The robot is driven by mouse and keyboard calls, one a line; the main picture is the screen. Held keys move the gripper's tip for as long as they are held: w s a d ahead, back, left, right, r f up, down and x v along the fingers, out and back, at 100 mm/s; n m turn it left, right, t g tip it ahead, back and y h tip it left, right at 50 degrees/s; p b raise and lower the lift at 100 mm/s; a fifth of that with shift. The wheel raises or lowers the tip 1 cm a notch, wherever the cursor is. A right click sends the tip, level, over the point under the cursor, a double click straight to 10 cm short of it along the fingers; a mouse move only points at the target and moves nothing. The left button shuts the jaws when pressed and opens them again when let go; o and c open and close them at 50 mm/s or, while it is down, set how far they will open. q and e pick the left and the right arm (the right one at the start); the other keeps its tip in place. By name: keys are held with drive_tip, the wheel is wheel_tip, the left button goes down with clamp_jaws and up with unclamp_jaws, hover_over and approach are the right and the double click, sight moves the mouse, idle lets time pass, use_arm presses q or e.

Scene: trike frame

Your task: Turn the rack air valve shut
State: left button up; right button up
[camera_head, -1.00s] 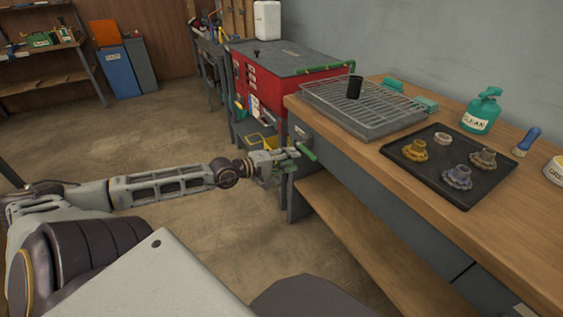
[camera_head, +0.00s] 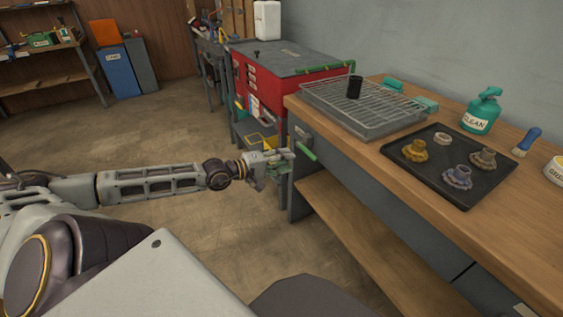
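The rack air valve shows as a green lever handle (camera_head: 307,154) on a grey plate at the front left end of the workbench. The handle slants down to the right. My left gripper (camera_head: 287,162) is just left of the handle, with a small gap between them. Its fingers look spread, with nothing held between them. My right gripper is out of view.
The wooden workbench (camera_head: 375,152) carries a wire rack tray (camera_head: 365,118), a black tray (camera_head: 420,180) with several metal parts, and a green spray bottle (camera_head: 482,110). A red cabinet (camera_head: 268,88) stands behind the bench's left end. The floor at left is clear.

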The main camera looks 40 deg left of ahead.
use_arm(q)
drive_tip(key=shift+s+r, duration=0.1)
drive_tip(key=shift+s, duration=0.3)
idle(0.8)
